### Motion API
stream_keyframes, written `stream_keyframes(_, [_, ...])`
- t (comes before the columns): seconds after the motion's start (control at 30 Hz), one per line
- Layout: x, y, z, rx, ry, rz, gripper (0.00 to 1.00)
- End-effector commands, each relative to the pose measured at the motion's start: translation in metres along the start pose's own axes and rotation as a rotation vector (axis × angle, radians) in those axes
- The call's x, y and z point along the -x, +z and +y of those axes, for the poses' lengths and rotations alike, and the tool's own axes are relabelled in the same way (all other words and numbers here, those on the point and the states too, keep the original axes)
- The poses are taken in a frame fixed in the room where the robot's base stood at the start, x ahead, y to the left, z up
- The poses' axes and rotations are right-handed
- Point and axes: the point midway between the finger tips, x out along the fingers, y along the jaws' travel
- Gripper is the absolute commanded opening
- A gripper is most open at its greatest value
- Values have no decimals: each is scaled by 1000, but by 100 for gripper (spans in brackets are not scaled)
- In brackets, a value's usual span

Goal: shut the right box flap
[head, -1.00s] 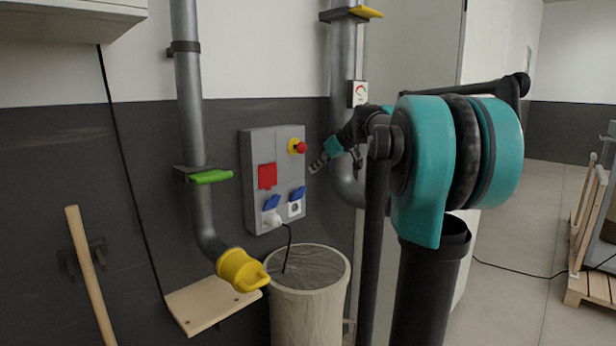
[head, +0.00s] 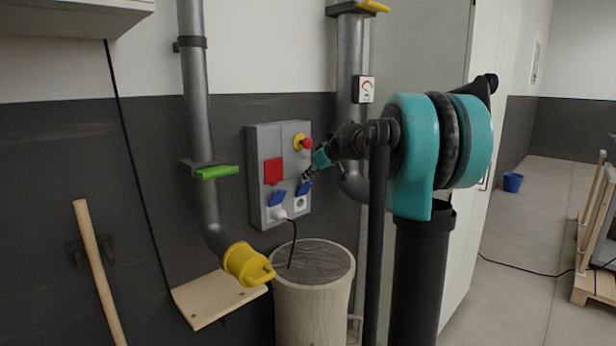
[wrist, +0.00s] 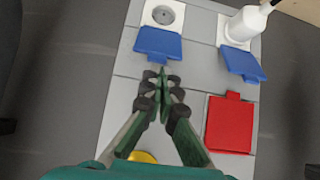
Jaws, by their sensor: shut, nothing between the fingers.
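The grey wall box (head: 262,150) carries two blue flaps. The right blue flap (head: 304,188) stands open above a bare round socket (head: 300,203). In the wrist view, turned over, this flap (wrist: 158,43) is at upper left with the white socket (wrist: 164,14) beyond it. The left blue flap (head: 277,197) is also raised, over a socket with a white plug (head: 278,213) in it. My gripper (head: 307,177) is shut and empty, its tips just above the right flap. In the wrist view the fingertips (wrist: 163,73) lie close to the flap's tab; contact is unclear.
A red cover (head: 273,171) and a red button (head: 305,143) on yellow are on the box. A pipe (head: 352,186) stands close right. A bin (head: 312,275) and a yellow-capped pipe (head: 248,264) are below.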

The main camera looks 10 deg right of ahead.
Motion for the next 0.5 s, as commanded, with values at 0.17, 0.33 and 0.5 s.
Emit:
stream_keyframes(0.17, [1, 1, 0, -1, 1, 12, 0])
stream_keyframes(0.33, [2, 4, 0, -1, 1, 50, 0])
stream_keyframes(0.5, [2, 6, 0, 0, 0, 72, 0])
